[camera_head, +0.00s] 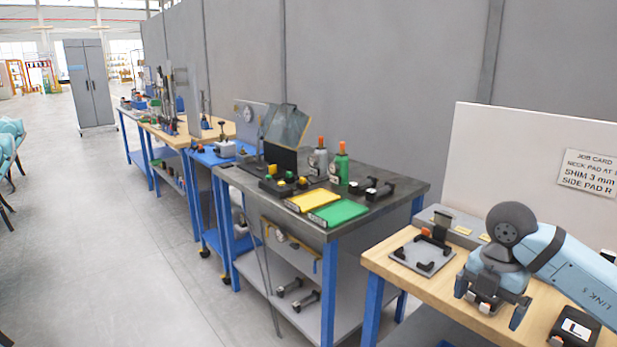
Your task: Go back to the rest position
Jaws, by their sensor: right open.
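My right gripper (490,302) comes in from the right on a light blue arm and points down over the near wooden bench (405,268). Its two dark fingers are apart. A small dark and silver piece shows between them; I cannot tell whether it is a part of the gripper or something on the bench. My left gripper is not in view.
A grey plate with black brackets (425,254) lies left of my gripper. A black block marked L (575,328) sits right of it. A grey bench (375,203) holds yellow (311,200) and green (338,213) trays and bottles. Open floor (110,245) lies left.

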